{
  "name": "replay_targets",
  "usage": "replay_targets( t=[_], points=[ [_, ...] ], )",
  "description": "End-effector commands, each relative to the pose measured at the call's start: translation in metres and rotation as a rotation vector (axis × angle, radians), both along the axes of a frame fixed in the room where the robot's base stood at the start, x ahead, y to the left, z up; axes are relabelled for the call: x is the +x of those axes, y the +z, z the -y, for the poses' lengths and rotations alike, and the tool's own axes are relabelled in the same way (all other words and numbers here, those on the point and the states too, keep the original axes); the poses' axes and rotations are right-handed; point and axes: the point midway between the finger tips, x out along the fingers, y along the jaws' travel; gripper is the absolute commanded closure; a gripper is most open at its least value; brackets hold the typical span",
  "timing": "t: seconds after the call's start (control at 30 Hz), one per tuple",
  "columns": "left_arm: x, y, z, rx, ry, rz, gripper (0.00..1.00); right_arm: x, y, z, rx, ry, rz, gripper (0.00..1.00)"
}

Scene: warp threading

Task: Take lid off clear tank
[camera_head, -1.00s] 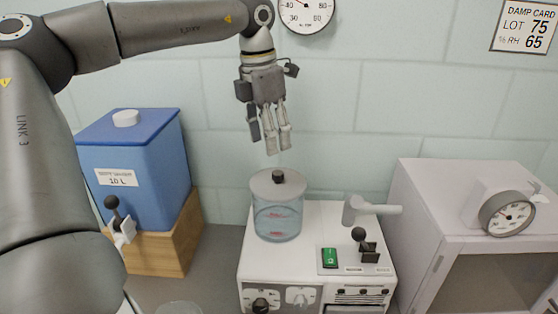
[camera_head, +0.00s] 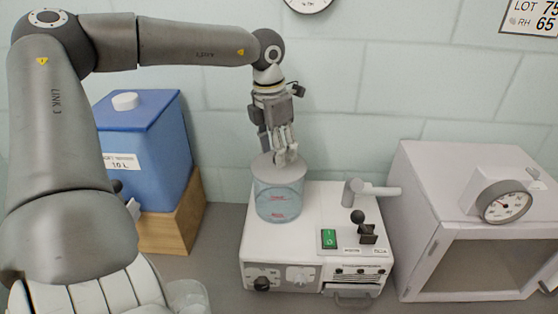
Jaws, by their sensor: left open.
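The clear tank (camera_head: 279,200) stands upright on the left back part of the white machine. It is a see-through cylinder with bluish liquid and red marks. Its grey lid (camera_head: 262,168) sits flat on top. My left gripper (camera_head: 285,158) points down right over the lid, with its fingers open around the place of the dark knob. The knob is hidden behind the fingers, and I cannot tell whether they touch it. My right gripper is not in view.
The white machine (camera_head: 262,245) has a grey spout (camera_head: 372,188), a black-knobbed lever and a green switch (camera_head: 328,238) right of the tank. A blue container (camera_head: 150,165) on a wooden block stands left. A white cabinet with a dial (camera_head: 505,205) stands right.

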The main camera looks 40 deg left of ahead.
Motion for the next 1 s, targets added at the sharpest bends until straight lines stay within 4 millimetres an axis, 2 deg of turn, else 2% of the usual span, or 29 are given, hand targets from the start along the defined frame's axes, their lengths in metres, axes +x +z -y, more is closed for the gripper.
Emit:
replay_targets(
  t=[0.13, 0.37, 0.77, 1.0],
  points=[
    [0.0009, -0.0114, 0.0, 0.0, 0.001, -0.001, 0.49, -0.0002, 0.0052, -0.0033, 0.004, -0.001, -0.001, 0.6],
    [0.0012, -0.0135, -0.0001, 0.001, 0.002, 0.0, 0.49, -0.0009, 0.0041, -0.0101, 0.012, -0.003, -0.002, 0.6],
    [0.0013, -0.0131, -0.0002, 0.001, 0.001, 0.0, 1.0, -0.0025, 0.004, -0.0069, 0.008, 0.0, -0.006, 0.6],
    [0.0015, -0.0123, -0.0003, 0.002, 0.001, 0.001, 1.0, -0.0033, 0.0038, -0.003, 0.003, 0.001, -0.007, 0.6]
  ],
)
